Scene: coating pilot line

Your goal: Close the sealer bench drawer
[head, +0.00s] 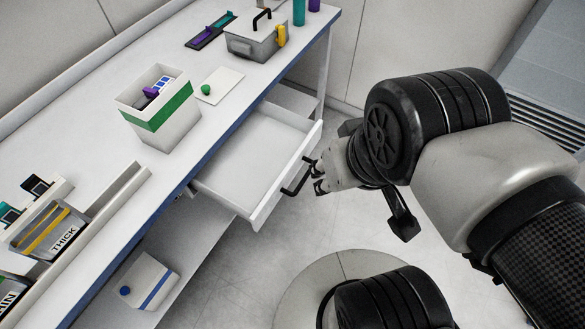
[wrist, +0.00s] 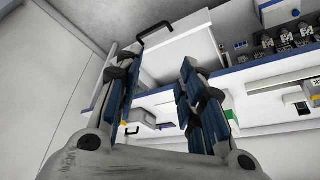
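The white sealer bench drawer (head: 250,155) is pulled well out from under the bench top and its inside looks empty. Its black bar handle (head: 296,178) is on the front face. My gripper (head: 318,177) is just right of the handle in the head view. In the wrist view my gripper (wrist: 157,65) has its two blue-padded fingers spread apart with nothing between them. The drawer (wrist: 180,52) and its handle (wrist: 155,31) show beyond the fingertips there. I cannot tell whether a fingertip touches the handle.
The white bench (head: 100,165) with a blue edge carries a green-banded bin (head: 165,128), a lidded grey box (head: 256,42) and a THICK-labelled holder (head: 50,232). A blue-striped white box (head: 148,281) sits on the lower shelf. The floor in front of the drawer is clear.

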